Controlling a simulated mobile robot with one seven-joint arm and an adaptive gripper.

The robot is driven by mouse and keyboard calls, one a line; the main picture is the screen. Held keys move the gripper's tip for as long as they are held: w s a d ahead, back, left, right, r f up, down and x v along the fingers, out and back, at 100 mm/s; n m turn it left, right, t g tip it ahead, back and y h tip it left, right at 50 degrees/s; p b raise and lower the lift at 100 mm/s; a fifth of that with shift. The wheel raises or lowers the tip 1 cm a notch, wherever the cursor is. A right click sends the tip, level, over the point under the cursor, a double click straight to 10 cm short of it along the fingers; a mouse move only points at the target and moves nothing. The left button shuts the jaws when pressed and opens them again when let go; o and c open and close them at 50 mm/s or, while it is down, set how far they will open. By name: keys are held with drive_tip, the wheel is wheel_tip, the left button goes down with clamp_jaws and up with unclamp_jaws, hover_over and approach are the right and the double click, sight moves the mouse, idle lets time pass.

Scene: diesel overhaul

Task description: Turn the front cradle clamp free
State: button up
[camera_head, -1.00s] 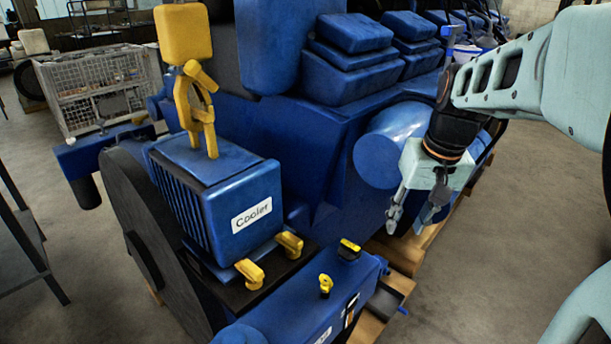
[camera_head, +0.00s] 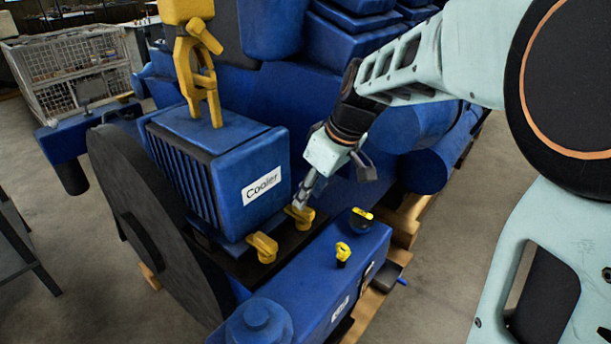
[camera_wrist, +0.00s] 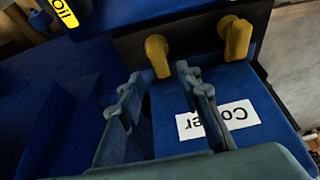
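The blue cooler (camera_head: 220,170) sits on a dark cradle, with two yellow clamps at its base. One yellow clamp (camera_head: 263,247) is nearer the camera; the other yellow clamp (camera_head: 300,216) is farther along the same edge. I cannot tell by label which is the front one. My gripper (camera_head: 303,199) is just above the farther clamp. In the wrist view my gripper (camera_wrist: 157,72) is open, and that farther clamp (camera_wrist: 157,55) shows between and beyond its fingertips. The nearer clamp (camera_wrist: 237,38) stands to the right, outside the fingers. Contact cannot be told.
A yellow hook (camera_head: 200,75) stands on the cooler's top. A blue tank (camera_head: 320,285) with a yellow knob (camera_head: 342,253) and a yellow-topped cap (camera_head: 361,217) lies in front. A large dark wheel (camera_head: 140,225) is at left. Blue engine parts are behind my gripper.

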sight(299, 214)
drive_tip(key=shift+x, duration=2.25)
drive_tip(key=shift+c, duration=0.3)
clamp_jaws()
